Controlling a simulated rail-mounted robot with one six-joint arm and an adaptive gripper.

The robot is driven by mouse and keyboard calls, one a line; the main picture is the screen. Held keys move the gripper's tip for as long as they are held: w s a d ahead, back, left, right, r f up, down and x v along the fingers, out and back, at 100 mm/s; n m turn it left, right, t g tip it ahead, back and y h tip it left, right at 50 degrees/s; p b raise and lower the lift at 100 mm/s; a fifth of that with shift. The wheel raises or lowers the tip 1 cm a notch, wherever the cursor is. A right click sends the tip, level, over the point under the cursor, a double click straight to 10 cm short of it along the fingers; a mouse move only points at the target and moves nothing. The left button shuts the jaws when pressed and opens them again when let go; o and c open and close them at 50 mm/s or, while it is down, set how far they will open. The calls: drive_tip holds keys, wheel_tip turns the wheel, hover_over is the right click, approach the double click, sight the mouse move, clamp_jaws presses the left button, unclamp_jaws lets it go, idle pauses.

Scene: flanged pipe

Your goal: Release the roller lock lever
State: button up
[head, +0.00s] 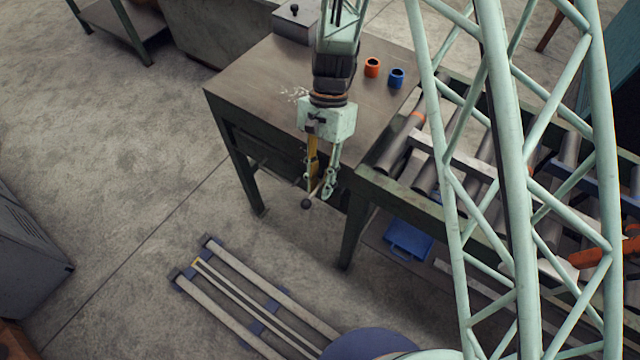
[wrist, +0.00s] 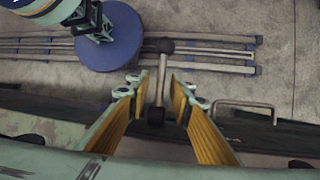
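The lever is a short grey rod (wrist: 161,80) with a dark knob at each end, seen in the wrist view between my gripper's fingers. My gripper (head: 319,189) points down at the near corner of the roller conveyor, beside the workbench. In the wrist view its yellow-padded fingers (wrist: 157,90) are apart, one on each side of the rod, with narrow gaps showing. How deep the rod sits between them is unclear. In the head view a dark knob (head: 306,204) shows just below the fingertips; the rest of the lever is hidden behind my gripper.
The roller conveyor (head: 385,185) extends right, with a blue case (head: 408,240) beneath. My rail lies on the floor.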

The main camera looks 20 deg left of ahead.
drive_tip(key=shift+v, duration=5.95)
drive_tip(key=shift+c, duration=0.2)
